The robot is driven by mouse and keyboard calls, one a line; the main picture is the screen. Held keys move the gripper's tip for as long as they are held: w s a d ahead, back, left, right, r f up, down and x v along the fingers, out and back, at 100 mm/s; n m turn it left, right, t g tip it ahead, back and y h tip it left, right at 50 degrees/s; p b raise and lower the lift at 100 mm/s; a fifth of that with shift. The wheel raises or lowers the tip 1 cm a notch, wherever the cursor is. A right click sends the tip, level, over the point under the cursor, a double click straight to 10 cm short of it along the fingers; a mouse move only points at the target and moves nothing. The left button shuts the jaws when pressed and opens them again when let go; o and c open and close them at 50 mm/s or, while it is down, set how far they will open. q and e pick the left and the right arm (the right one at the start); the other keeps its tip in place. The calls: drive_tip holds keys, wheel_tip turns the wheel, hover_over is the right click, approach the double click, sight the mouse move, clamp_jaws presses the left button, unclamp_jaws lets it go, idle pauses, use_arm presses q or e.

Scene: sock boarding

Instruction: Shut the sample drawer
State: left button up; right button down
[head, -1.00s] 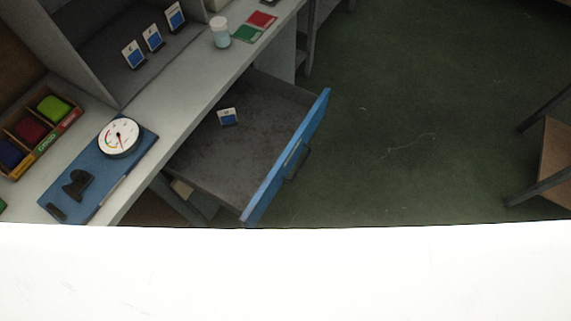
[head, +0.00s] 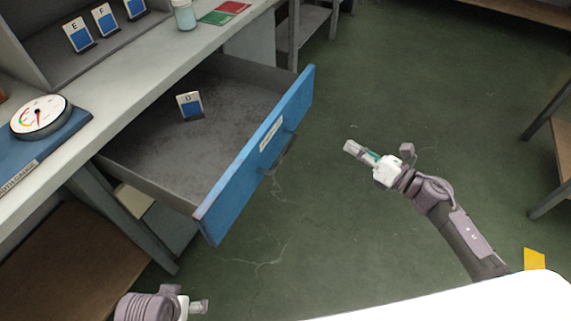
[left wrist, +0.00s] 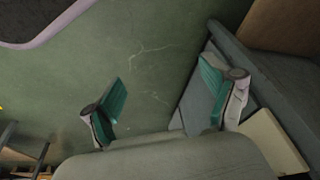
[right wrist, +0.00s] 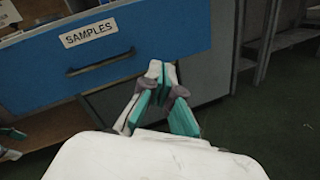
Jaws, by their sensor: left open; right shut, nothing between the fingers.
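The sample drawer is pulled out from under the workbench. Its blue front (head: 262,150) has a dark handle (head: 280,155) and a white label. In the right wrist view the label reads SAMPLES on the blue front (right wrist: 160,40). A card marked D (head: 189,105) stands inside the drawer. My right gripper (head: 352,148) is shut and empty, to the right of the drawer front and apart from it. Its closed fingers (right wrist: 162,75) show below the front in the right wrist view. My left gripper (head: 203,307) is low at the bottom left, with open, empty fingers (left wrist: 163,88) in the left wrist view.
The grey bench top (head: 140,75) holds a round dial (head: 40,116) on a blue board, a jar (head: 184,15), and red and green cards. Cards E and F stand on a shelf behind. Open green floor (head: 370,80) lies right of the drawer. A bench leg stands below the drawer.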

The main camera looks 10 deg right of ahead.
drive_tip(key=s+a+r+n+g+y+b, duration=0.2)
drive_tip(key=s+a+n+g+y+b, duration=0.15)
drive_tip(key=n, duration=0.45)
use_arm(q)
drive_tip(key=s+r, duration=0.1)
drive_tip(key=r, duration=0.1)
drive_tip(key=s+r+p, duration=0.1)
drive_tip(key=shift+s+a+r, duration=0.15)
drive_tip(key=shift+s+r, duration=0.2)
use_arm(e)
drive_tip(key=n, duration=0.1)
approach(279, 133)
drive_tip(key=x, duration=0.7)
drive_tip(key=shift+a+r, duration=0.2)
drive_tip(key=shift+w, duration=0.1)
